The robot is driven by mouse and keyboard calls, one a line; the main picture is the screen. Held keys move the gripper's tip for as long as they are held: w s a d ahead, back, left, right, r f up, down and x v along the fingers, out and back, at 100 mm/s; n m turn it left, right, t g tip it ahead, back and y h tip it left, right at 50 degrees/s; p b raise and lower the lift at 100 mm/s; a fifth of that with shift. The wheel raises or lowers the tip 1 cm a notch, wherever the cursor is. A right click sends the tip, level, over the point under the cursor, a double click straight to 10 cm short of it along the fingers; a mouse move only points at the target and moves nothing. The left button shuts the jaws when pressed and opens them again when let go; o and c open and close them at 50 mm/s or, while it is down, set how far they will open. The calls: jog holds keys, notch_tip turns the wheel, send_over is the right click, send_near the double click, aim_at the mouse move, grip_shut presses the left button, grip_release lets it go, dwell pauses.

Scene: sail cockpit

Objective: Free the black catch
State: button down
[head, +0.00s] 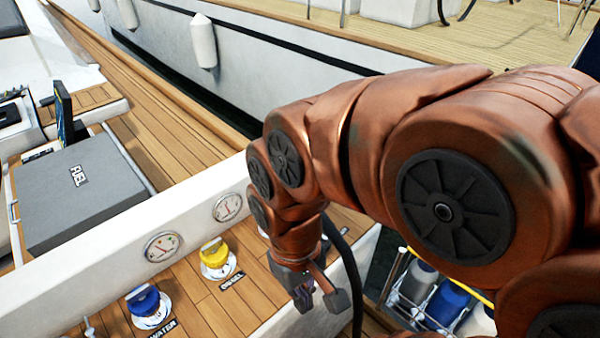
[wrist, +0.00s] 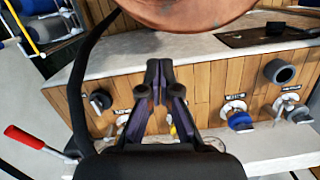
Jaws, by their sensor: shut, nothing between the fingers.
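No part is plainly the black catch in either view. A dark round fitting (wrist: 100,101) sits on the wood panel left of my gripper in the wrist view, but I cannot tell whether it is the catch. My gripper (wrist: 157,68) is shut and empty, its fingertips together in front of the wood panel. It also shows in the head view (head: 320,292), pointing down, right of the yellow cap (head: 214,253) and apart from it. The gripper hides part of the panel behind it.
The blue cap (head: 143,299) is left of the yellow one, near two round gauges. A grey FUEL box (head: 80,190) is at left. A crate of bottles (head: 425,290) is at right.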

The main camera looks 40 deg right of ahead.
jog(key=w+d+t+b, duration=0.1)
jog(key=w+d, duration=0.2)
jog(key=w, duration=0.5)
jog(key=w+d+f+m+t+b, duration=0.15)
jog(key=w+d, duration=0.25)
jog(key=w, duration=0.4)
jog(key=w+d+r+n+t+b, duration=0.1)
jog(key=w+d, duration=0.2)
jog(key=w, duration=0.5)
jog(key=w+d+f+m+t+b, duration=0.1)
jog(key=w+d+f, duration=0.1)
jog(key=w+d, duration=0.3)
jog(key=w+d+f+m+t+h+b, duration=0.1)
jog(key=w+d, duration=0.4)
jog(key=d, duration=0.7)
jog(key=shift+w+d+f+m+b, duration=0.35)
jog(key=shift+f+m, duration=0.3)
jog(key=shift+f, duration=0.3)
jog(key=shift+a, duration=0.1)
jog(key=p+x, duration=0.2)
jog(key=x, duration=0.8)
